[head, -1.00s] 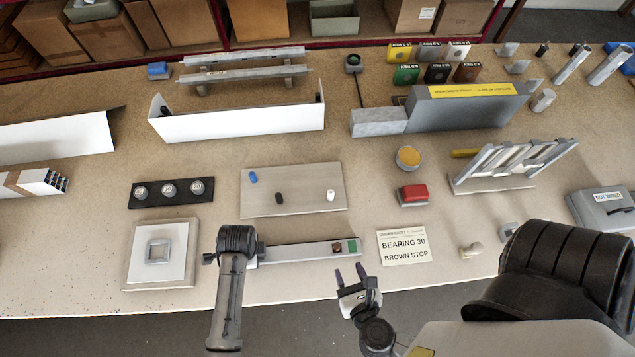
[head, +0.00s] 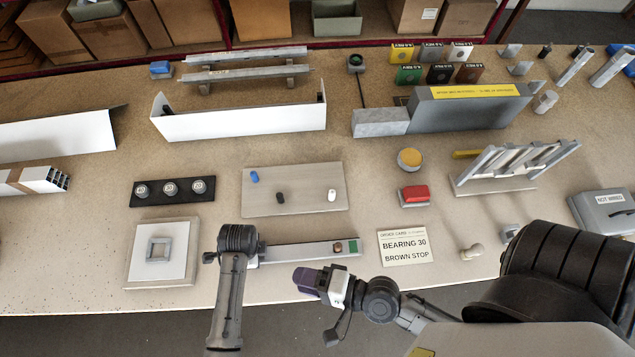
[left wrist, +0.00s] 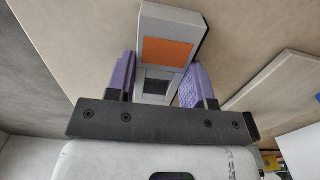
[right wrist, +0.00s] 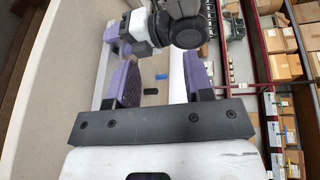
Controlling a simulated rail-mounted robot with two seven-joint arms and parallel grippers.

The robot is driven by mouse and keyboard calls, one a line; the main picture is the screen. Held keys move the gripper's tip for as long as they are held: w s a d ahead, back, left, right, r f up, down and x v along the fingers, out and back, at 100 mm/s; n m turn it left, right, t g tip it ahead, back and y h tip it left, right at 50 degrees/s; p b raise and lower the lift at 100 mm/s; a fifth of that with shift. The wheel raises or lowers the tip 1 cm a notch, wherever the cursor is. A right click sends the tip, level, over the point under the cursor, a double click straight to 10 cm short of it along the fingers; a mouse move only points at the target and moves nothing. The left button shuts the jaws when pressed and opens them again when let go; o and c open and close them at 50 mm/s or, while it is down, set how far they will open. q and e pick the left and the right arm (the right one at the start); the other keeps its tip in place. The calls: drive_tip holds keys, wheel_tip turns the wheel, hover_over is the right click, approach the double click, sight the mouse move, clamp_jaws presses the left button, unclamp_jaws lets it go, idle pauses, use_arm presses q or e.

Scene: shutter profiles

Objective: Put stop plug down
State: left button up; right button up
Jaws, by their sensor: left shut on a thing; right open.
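My left gripper (head: 238,250) is shut on the left end of a grey shutter profile (head: 295,252) near the table's front edge. In the left wrist view the profile's orange-patched end (left wrist: 168,52) sits between the purple fingers. A small brown piece (head: 338,247), perhaps the stop plug, shows near the profile's right end beside a green patch (head: 354,246); how it is seated is unclear. My right gripper (head: 308,282) is open just in front of the profile, pointing left. No thing is visibly held in its fingers (right wrist: 158,80).
A board (head: 318,178) behind the profile carries blue (head: 254,177), dark (head: 280,198) and white (head: 332,195) plugs. An order card (head: 405,246) reads "BEARING 30 BROWN STOP". A square fixture (head: 138,270) lies left, a red button (head: 413,194) right.

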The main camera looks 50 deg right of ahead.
drive_tip(key=s+d+f+n+g+h, duration=0.2)
drive_tip(key=d+n+g+h, duration=0.1)
drive_tip(key=d+n+g, duration=0.2)
drive_tip(key=s+d+f+n+g+h, duration=0.2)
drive_tip(key=d+f+n+g+h, duration=0.1)
drive_tip(key=d+n, duration=0.5)
drive_tip(key=n+g+h, duration=0.1)
drive_tip(key=n+g, duration=0.1)
drive_tip(key=n, duration=0.1)
drive_tip(key=shift+s+d, duration=0.3)
drive_tip(key=shift+d, duration=0.05)
use_arm(q)
drive_tip(key=o, duration=1.2)
drive_tip(key=shift+c, duration=0.2)
drive_tip(key=shift+r, duration=0.1)
use_arm(e)
drive_tip(key=shift+r, duration=0.2)
